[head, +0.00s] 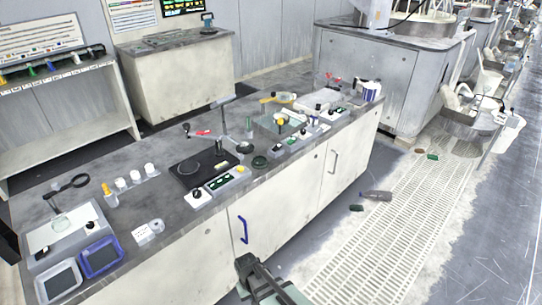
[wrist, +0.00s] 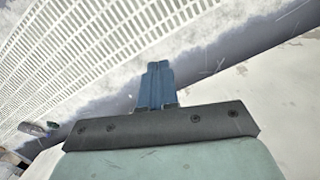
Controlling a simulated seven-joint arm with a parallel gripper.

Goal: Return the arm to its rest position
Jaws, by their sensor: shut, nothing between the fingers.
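My gripper (wrist: 154,70) is shut and empty; in the wrist view its blue-grey fingers are together above a dark mounting plate. In the head view my gripper (head: 245,262) shows at the bottom centre, in front of the bench's cabinet doors and over the floor. It looks apart from the bench, though the exact gap cannot be told. The rest of the arm is mostly out of view.
A long bench (head: 75,189) carries trays, small instruments and white jars. A blue door handle (head: 243,229) sticks out near my gripper. A bottle (head: 377,196) lies on the floor by the white grating (head: 400,240). The floor right of my gripper is mostly clear.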

